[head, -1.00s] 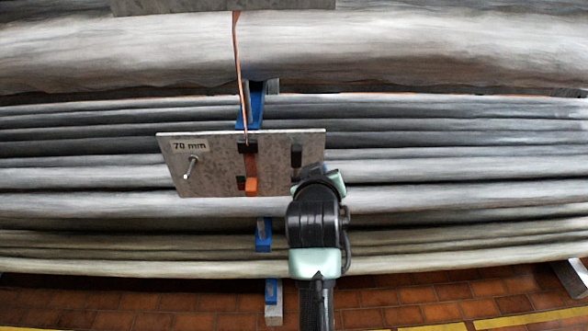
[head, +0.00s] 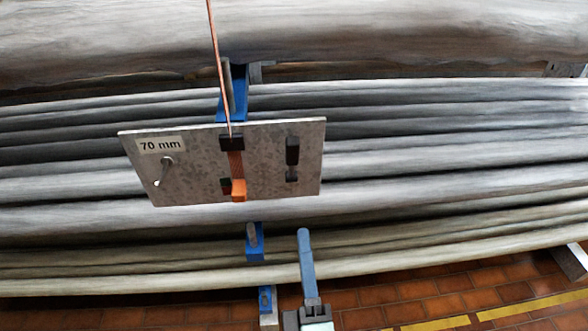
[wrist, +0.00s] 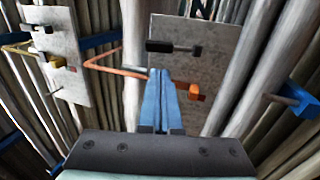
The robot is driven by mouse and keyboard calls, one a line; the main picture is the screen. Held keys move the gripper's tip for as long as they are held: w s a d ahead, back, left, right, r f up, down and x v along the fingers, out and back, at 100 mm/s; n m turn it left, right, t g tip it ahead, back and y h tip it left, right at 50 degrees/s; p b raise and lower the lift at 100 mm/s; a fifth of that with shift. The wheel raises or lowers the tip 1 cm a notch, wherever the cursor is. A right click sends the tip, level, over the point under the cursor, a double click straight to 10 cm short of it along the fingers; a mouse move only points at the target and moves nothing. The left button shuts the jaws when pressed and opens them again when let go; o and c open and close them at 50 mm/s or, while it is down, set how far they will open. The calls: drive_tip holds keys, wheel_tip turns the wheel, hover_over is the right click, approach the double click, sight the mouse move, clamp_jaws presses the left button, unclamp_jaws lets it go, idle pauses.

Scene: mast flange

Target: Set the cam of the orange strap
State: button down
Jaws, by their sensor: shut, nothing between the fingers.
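The orange strap (head: 235,162) hangs down the front of a grey plate marked "70 mm" (head: 270,180). It runs through a black buckle (head: 231,142) near the top edge. An orange block, apparently the cam (head: 238,190), is at the plate's lower edge beside a small black part. In the wrist view an orange block (wrist: 197,92) shows just right of my fingers, and a thin orange bar (wrist: 115,69) to their left. My gripper (head: 303,236) has blue fingers, shut and empty, below and right of the plate. In the wrist view the fingers (wrist: 156,72) cover part of the plate.
A metal pin (head: 163,172) sticks out of the plate's left side, and a black fitting (head: 292,152) sits at its right. Long grey bundles lie behind. The wrist view shows another plate (wrist: 60,55) with yellow parts at left and a blue bracket (wrist: 300,100) at right.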

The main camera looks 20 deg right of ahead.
drive_tip(key=p, duration=0.4)
approach(294, 155)
drive_tip(key=x, duration=0.5)
drive_tip(key=shift+w+f, duration=0.25)
drive_tip(key=shift+x, duration=0.8)
drive_tip(key=shift+f, duration=0.1)
drive_tip(key=r+p, duration=0.1)
drive_tip(key=p, duration=0.1)
drive_tip(key=shift+w+g+p, duration=0.2)
drive_tip(key=shift+g+p, duration=0.1)
drive_tip(key=shift+p, duration=0.05)
drive_tip(key=shift+w+d+r+p, duration=0.1)
drive_tip(key=shift+w+r+p, duration=0.05)
drive_tip(key=shift+p, duration=0.8)
drive_tip(key=shift+w+d+r+g, duration=0.1)
drive_tip(key=shift+w+d+g, duration=0.15)
drive_tip(key=shift+w, duration=0.5)
drive_tip(key=shift+s, duration=0.1)
